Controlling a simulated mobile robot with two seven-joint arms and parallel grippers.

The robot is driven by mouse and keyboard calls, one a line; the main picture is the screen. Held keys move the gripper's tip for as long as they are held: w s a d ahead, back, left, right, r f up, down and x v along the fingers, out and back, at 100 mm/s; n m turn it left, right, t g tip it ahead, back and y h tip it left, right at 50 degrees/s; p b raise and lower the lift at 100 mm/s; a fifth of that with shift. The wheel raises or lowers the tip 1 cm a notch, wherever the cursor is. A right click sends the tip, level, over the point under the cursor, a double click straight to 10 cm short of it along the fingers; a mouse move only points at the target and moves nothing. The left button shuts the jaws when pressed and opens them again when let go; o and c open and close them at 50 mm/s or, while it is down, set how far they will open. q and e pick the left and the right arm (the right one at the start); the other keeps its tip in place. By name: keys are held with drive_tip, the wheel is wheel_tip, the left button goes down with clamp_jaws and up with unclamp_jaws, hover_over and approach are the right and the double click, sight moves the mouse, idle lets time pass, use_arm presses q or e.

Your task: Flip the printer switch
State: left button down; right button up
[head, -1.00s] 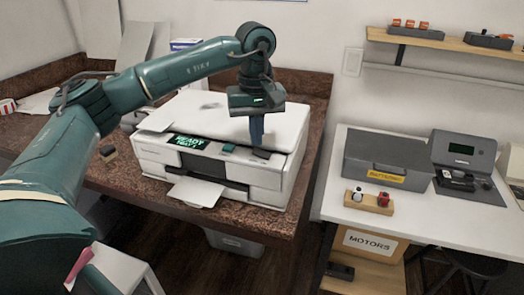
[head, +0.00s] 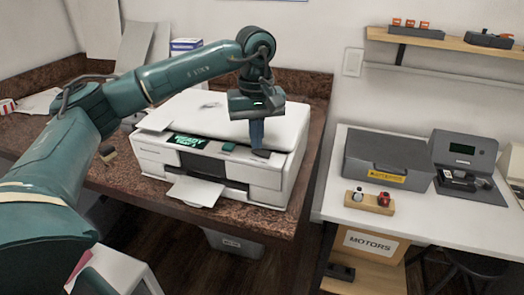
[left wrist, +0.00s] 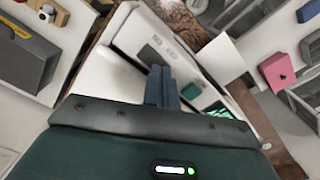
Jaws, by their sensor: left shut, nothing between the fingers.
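The white printer (head: 270,176) stands on the brown stone counter, its display (head: 188,141) lit green with "READY" on it. A teal button (head: 229,147) and a small dark switch-like part (head: 261,154) are on its top right front. My left gripper (head: 257,148) points down over that dark part, shut and empty; whether it touches is unclear. In the left wrist view, the shut fingers (left wrist: 160,70) reach over the printer beside a grey panel (left wrist: 150,53). The teal button (left wrist: 191,91) is to their right. The fingers partly hide the switch area. My right gripper is out of view.
A paper sheet (head: 196,192) sticks out of the printer's front. The white table (head: 334,205) at right holds a grey battery case (head: 380,156) and a wooden block with small parts (head: 360,203). A wall is behind the counter.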

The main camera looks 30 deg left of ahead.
use_arm(q)
drive_tip(key=shift+f+b, duration=0.3)
drive_tip(key=shift+f, duration=0.25)
drive_tip(key=shift+r+p, duration=0.35)
wheel_tip(320, 180, up, 6)
drive_tip(key=p, duration=0.5)
drive_tip(key=shift+r, duration=0.25)
drive_tip(key=shift+f, duration=0.1)
